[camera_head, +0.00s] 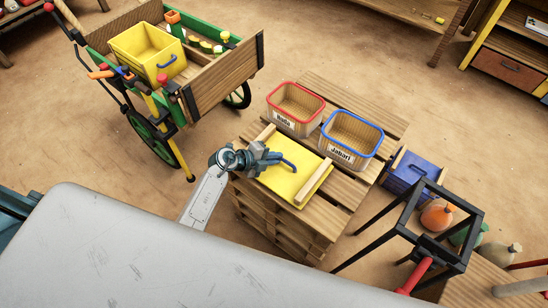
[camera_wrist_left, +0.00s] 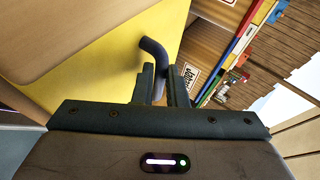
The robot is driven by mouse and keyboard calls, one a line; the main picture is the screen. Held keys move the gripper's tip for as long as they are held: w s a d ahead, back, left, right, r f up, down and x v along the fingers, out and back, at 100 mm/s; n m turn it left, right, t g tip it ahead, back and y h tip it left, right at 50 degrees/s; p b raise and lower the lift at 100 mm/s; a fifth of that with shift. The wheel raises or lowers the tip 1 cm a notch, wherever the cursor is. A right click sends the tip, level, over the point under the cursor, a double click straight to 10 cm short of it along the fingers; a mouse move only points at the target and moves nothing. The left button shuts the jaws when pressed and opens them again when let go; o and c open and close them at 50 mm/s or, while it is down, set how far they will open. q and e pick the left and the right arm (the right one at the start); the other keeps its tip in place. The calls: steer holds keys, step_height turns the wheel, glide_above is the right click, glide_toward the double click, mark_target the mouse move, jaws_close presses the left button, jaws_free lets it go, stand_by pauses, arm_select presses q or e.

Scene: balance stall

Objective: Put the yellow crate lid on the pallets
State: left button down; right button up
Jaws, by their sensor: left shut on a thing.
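The yellow crate lid (camera_head: 290,183) is at the near end of the wooden pallets (camera_head: 340,196), with wooden strips along two of its sides and a dark blue handle (camera_head: 289,162) on top. My left gripper (camera_head: 274,158) is over the lid and shut on this handle. In the left wrist view the fingers (camera_wrist_left: 160,85) close around the handle (camera_wrist_left: 155,50), and the yellow lid surface (camera_wrist_left: 110,65) fills the left. I cannot tell whether the lid touches the pallets. My right gripper is not in view.
A red-rimmed bin (camera_head: 294,130) and a blue-rimmed bin (camera_head: 325,140) stand on the pallets behind the lid. A cart (camera_head: 215,90) with a yellow crate (camera_head: 140,65) is at upper left. A blue crate (camera_head: 413,178) and a black frame (camera_head: 432,222) stand right of the pallets.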

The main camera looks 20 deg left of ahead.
arm_select(q)
steer(key=shift+f, duration=0.15)
steer(key=c, duration=1.5)
jaws_free()
steer(key=shift+s, duration=0.1)
steer(key=shift+o, duration=0.2)
steer(key=v, duration=1.2)
